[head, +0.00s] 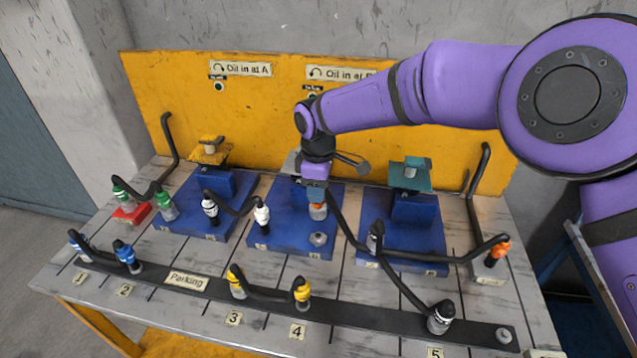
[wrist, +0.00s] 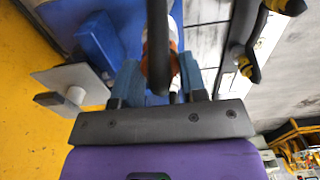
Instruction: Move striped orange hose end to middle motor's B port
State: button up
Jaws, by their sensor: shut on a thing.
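My gripper (head: 317,193) is over the middle blue motor base, shut on an orange hose end (head: 318,211). In the wrist view the orange and white end (wrist: 175,38) sits between the blue fingers (wrist: 160,80), partly hidden by its black hose (wrist: 157,45). I cannot make out its stripes. The middle motor base (head: 283,240) has a bare silver port (head: 318,239) at front right, just in front of and below the held end in the head view. A white hose end (head: 262,214) stands at its front left. The middle motor itself is mostly hidden behind my gripper.
The held hose runs right to another orange end (head: 496,250) at the right block. A black-and-white hose (head: 398,285) spans from the right motor base (head: 425,232) to the parking rail (head: 375,317). Yellow ends (head: 301,292) stand parked in front. An orange back panel (head: 160,90) stands behind.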

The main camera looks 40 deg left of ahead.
aim_at(318, 209)
jog(key=shift+f, duration=3.4)
jog(key=shift+f, duration=0.15)
jog(key=shift+f, duration=0.75)
grip_shut()
jog(key=o, duration=1.3)
grip_release()
jog(key=shift+r, duration=0.1)
jog(key=shift+r, duration=0.1)
jog(key=shift+r, duration=2.85)
jog(key=shift+r, duration=0.1)
